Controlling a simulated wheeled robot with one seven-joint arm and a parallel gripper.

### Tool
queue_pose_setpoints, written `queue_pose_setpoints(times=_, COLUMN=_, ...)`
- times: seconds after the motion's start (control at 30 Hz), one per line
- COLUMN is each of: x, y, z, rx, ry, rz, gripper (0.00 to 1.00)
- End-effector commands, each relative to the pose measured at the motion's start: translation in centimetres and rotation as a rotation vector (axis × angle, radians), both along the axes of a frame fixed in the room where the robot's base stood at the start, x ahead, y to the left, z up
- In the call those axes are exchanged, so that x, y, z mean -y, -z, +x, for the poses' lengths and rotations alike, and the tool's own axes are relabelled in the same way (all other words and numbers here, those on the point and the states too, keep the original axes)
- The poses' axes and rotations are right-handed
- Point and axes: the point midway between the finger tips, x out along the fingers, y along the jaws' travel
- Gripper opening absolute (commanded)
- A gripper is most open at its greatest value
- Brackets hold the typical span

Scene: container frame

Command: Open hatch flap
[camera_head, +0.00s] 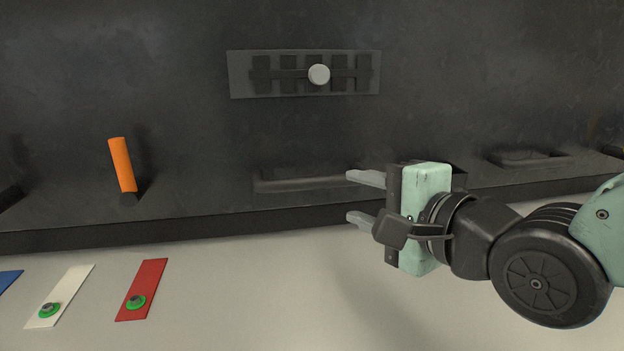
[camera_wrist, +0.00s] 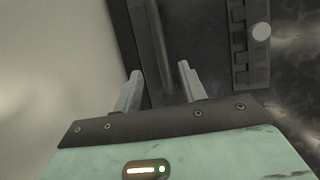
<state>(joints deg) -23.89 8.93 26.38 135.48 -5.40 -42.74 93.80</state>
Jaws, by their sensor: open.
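No part is plainly marked as the hatch flap. A low dark raised strip (camera_head: 300,181) sits at the foot of the dark wall, left of my gripper, and its right end is partly hidden behind the upper finger. A similar dark raised piece (camera_head: 525,157) lies farther right. My gripper (camera_head: 350,196) is open and empty, its two grey fingers pointing left in the head view, in front of the ledge. In the wrist view, my gripper (camera_wrist: 160,70) has its fingers apart with the dark ledge beyond them. I cannot tell whether a finger touches the strip.
A slotted plate (camera_head: 243,77) with a white round knob (camera_head: 319,74) is on the wall above. An orange handle (camera_head: 122,165) stands at left. White (camera_head: 68,288) and red (camera_head: 146,280) plates with green buttons lie on the pale surface, near a blue one (camera_head: 8,279).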

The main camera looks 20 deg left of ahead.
Motion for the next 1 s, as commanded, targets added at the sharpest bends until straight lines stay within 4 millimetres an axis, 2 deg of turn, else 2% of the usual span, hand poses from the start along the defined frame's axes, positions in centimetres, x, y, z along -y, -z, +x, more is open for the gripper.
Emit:
queue_pose_setpoints(times=0.4, x=-6.2, y=1.2, z=4.4, rx=-0.002, ry=-0.001, rz=-0.001, gripper=0.41)
queue_pose_setpoints(times=0.6, x=-8.5, y=1.8, z=6.0, rx=-0.001, ry=-0.001, rz=-0.001, gripper=0.41)
queue_pose_setpoints(times=0.8, x=-9.5, y=2.1, z=6.8, rx=0.001, ry=0.001, rz=-0.001, gripper=0.41)
queue_pose_setpoints(times=1.0, x=-9.6, y=2.2, z=6.8, rx=0.001, ry=0.001, rz=-0.001, gripper=0.41)
